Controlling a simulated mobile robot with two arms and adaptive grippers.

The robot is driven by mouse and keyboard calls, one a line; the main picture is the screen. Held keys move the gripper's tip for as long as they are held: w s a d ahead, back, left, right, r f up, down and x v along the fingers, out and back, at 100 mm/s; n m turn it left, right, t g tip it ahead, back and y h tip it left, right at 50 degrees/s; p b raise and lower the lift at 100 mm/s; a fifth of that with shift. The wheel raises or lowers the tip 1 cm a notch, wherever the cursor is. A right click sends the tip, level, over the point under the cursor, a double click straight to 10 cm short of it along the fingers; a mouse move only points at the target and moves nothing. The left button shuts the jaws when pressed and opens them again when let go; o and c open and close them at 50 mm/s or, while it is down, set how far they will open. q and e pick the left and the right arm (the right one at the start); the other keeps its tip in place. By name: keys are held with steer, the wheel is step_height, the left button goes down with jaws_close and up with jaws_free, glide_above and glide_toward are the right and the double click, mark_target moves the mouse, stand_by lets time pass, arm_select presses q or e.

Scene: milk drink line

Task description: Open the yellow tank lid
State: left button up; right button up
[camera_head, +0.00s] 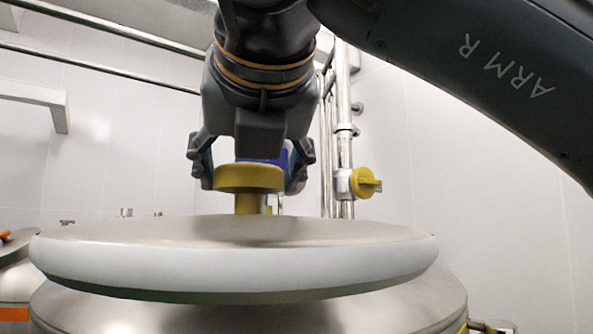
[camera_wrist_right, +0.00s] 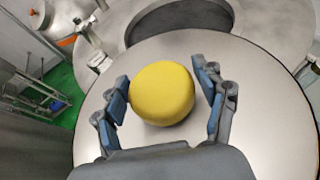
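The tank lid (camera_head: 120,262) is a wide round steel disc with a pale rim, in the lower middle of the head view; its steel top also fills much of the wrist view (camera_wrist_right: 255,120). A yellow round knob (camera_head: 248,178) stands on a short yellow stem at the lid's middle. My right gripper (camera_head: 250,165) points down over the knob, one finger on each side. My left gripper is not in view.
The steel tank body (camera_head: 250,315) lies below the lid. A yellow valve handle (camera_head: 365,183) sits on vertical pipes behind, to the right. Another steel tank (camera_head: 14,280) is at the far left.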

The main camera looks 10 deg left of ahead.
steer(key=shift+o, duration=0.3)
steer(key=shift+d, duration=0.1)
steer(key=v, duration=1.2)
steer(key=shift+f, duration=0.1)
